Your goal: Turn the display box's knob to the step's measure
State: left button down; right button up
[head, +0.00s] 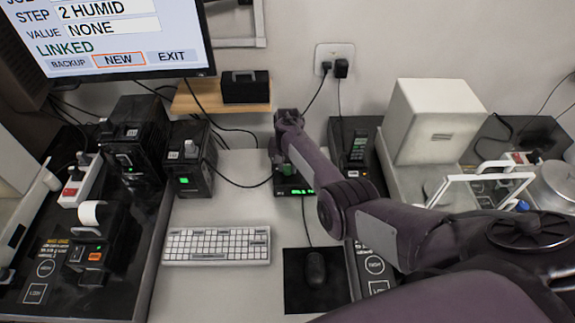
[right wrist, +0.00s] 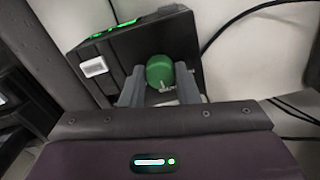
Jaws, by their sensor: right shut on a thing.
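The display box is a small black box (head: 293,192) at the middle of the table in the head view, with lit green digits too small to read. It also shows in the right wrist view (right wrist: 118,58), with a green display along its edge and a white button. Its round green knob (right wrist: 160,72) sits between the fingers of my right gripper (right wrist: 160,88), which is shut on it. In the head view my right arm hides most of the knob and box. The monitor (head: 110,35) reads step "2 HUMID", value "NONE", "LINKED", with "NEW" outlined. My left gripper is out of view.
A white keyboard (head: 217,246) and a mouse (head: 315,266) on a black pad lie in front. Black devices (head: 190,158) stand left. A white box (head: 432,122) and a steel pot (head: 552,186) stand right. Cables run behind the display box.

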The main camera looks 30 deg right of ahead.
aim_at(287, 168)
dwell(0.4)
jog(key=o, duration=1)
jog(key=shift+c, duration=0.2)
notch_tip(287, 168, up, 8)
jog(key=shift+f, duration=0.15)
